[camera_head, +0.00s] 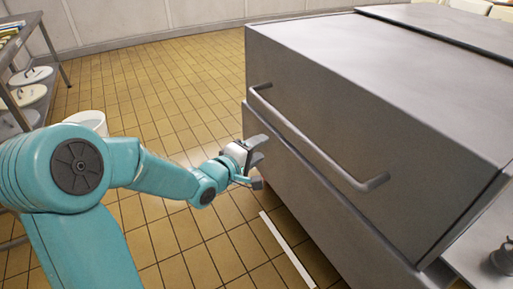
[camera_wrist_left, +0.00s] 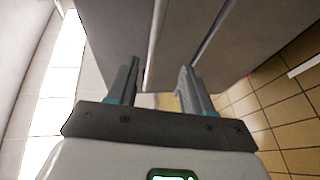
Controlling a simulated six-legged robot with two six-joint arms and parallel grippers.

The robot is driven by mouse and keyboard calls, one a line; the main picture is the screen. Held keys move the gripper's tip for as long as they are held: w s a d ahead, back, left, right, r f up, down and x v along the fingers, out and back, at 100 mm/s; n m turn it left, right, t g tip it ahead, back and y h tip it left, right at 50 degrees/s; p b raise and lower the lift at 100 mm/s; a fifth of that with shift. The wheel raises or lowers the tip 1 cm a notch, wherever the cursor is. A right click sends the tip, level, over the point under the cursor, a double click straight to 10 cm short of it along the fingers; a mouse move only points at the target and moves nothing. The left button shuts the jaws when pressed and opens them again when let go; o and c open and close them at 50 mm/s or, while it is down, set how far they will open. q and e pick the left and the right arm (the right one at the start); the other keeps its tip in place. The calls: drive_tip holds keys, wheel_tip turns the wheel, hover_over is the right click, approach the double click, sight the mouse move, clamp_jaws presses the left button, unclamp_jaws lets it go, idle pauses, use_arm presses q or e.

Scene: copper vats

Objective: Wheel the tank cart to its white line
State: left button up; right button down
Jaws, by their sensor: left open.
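The tank cart (camera_head: 370,110) is a large grey metal box filling the right of the head view. A grey bar handle (camera_head: 310,140) runs along its near side. A white line (camera_head: 285,248) lies on the tiled floor beside the cart's lower edge; a white strip (camera_wrist_left: 305,67) also shows at the right of the left wrist view. My left gripper (camera_head: 259,152) is open at the cart's left edge, below the handle's far end. In the left wrist view, a grey upright edge or bar (camera_wrist_left: 157,45) lies between the fingers (camera_wrist_left: 157,88); I cannot tell whether they touch it. My right gripper is out of view.
A metal shelf (camera_head: 22,42) with lidded pans (camera_head: 30,76) stands at the left. A white bucket (camera_head: 92,121) is on the floor behind my left arm. Tiled floor (camera_head: 170,85) is open between shelf and cart. A pale wall (camera_head: 130,20) closes the back.

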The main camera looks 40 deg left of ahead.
sight(289, 128)
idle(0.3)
use_arm(q)
drive_tip(key=w+f+b, duration=0.1)
drive_tip(key=w, duration=0.5)
drive_tip(key=w+b, duration=0.1)
drive_tip(key=w, duration=0.5)
drive_tip(key=w+f+b, duration=0.1)
drive_tip(key=w, duration=0.5)
drive_tip(key=shift+w+a+f+b, duration=0.1)
drive_tip(key=shift+w+f+b, duration=0.25)
drive_tip(key=shift+b, duration=0.05)
clamp_jaws()
